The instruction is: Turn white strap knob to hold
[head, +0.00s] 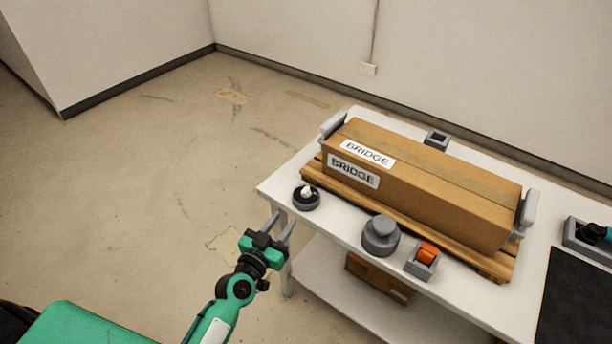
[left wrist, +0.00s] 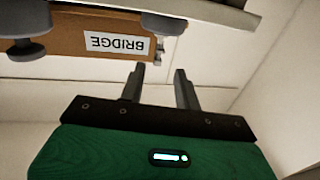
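The white strap knob (head: 306,190) is a small white grip on a dark round base. It sits on the white table near its left front corner, just in front of the box's left end. My left gripper (head: 281,226) is open and empty, left of and nearer than the knob, beside the table edge and apart from it. Its two spread fingers also show in the left wrist view (left wrist: 161,80), with nothing between them. That view is upside down. The knob's markings are too small to read.
A long cardboard box (head: 420,190) labelled BRIDGE lies on a wooden pallet (head: 350,187) on the table (head: 275,187). A grey round knob (head: 381,236) and an orange part in a grey holder (head: 422,262) stand in front. The floor to the left is clear.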

